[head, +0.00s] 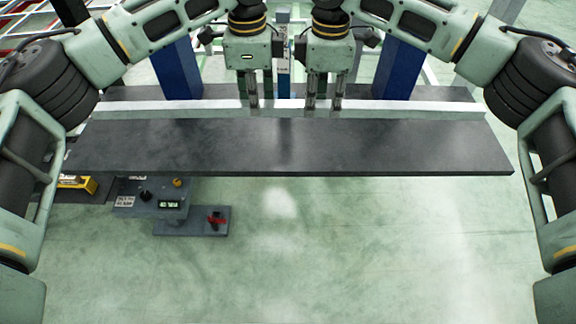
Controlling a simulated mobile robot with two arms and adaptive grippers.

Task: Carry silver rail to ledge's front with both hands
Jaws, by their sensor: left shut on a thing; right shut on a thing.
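The silver rail (415,107) is a long pale bar running left to right across the head view, along the rear part of the dark grey ledge (400,145). My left gripper (253,105) is shut on the rail a little left of its middle. My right gripper (324,106) is shut on it close by, to the right. The fingers hide small parts of the rail. I cannot tell whether the rail touches the ledge or hangs just above it.
The ledge's top in front of the rail is bare up to its front edge. Blue posts (177,68) (397,68) stand behind the ledge. A grey control box (160,200) with a red switch (216,218) sits below its front left. The green floor (350,250) in front is clear.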

